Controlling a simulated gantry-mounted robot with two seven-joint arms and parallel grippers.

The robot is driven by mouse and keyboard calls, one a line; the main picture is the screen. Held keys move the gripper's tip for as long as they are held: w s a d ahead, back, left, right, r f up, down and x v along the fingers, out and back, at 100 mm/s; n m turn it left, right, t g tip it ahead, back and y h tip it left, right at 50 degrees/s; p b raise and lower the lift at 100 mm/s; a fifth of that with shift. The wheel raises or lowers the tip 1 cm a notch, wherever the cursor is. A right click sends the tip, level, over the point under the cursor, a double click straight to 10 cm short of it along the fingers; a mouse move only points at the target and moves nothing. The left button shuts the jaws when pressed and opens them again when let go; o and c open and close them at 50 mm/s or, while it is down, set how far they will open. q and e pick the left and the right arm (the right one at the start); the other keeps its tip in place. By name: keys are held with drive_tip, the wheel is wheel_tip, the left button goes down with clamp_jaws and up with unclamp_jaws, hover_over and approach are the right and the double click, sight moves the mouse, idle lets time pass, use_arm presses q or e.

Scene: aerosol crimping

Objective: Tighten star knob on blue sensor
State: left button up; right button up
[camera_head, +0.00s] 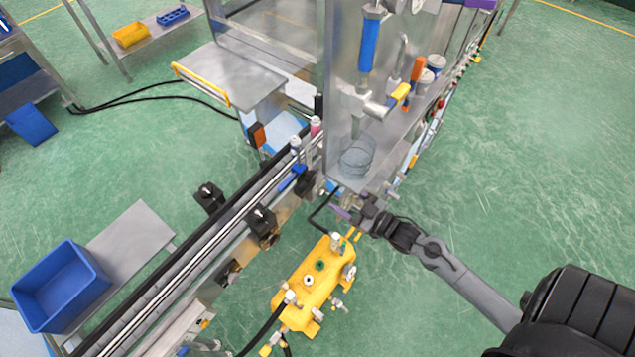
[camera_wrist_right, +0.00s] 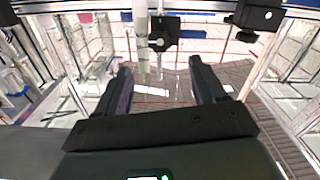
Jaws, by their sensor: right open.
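My right gripper (camera_head: 350,212) is in front of the machine's lower corner, to the right of the conveyor. In the right wrist view its two dark fingers (camera_wrist_right: 162,88) stand wide apart with nothing held between them. A small blue part (camera_head: 291,179), possibly the blue sensor, sits on the conveyor's near side, left of the gripper and apart from it. A black bracket (camera_head: 305,183) is beside it. In the right wrist view a black block with a round detail (camera_wrist_right: 164,34) is beyond the fingertips. I cannot make out the star knob for certain. My left gripper is out of view.
The conveyor (camera_head: 190,262) runs diagonally, with black blocks (camera_head: 262,226) along its sides. A yellow tank with fittings (camera_head: 313,285) stands below the right gripper. The metal machine cabinet (camera_head: 342,120) rises close behind it. Open green floor lies to the right.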

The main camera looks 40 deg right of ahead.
sight(312, 178)
drive_tip(key=w, duration=0.3)
drive_tip(key=w+a, duration=0.1)
drive_tip(key=w, duration=0.2)
drive_tip(key=w+a+p, duration=0.1)
drive_tip(key=w, duration=0.3)
drive_tip(key=shift+c, duration=0.3)
drive_tip(key=c, duration=1)
